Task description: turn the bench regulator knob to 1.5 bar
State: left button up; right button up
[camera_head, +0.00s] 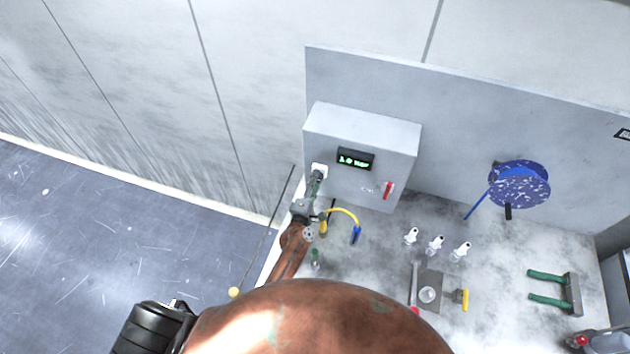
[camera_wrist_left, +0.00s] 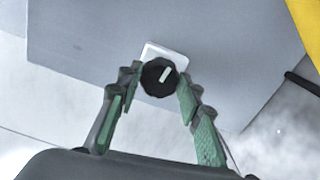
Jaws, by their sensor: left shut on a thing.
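The regulator is a grey box (camera_head: 350,125) on the bench against the back panel. Its dark display (camera_head: 356,159) shows green characters that look like 1.0 bar, though they are small. In the left wrist view the black round knob (camera_wrist_left: 159,78) sits on a white square plate (camera_wrist_left: 152,50), with a pale pointer mark tilted to the upper right. My left gripper (camera_head: 318,174) is at the lower left of the box front, its green-padded fingers on either side of the knob and shut on it.
Several white fittings (camera_head: 436,243), a metal plate (camera_head: 430,281), green-handled tool (camera_head: 547,275) and blue reel (camera_head: 519,184) are to the right.

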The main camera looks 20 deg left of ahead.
pick_arm(q)
jog(key=shift+m, duration=3.8)
jog(key=o, duration=1.2)
jog(key=shift+c, duration=0.2)
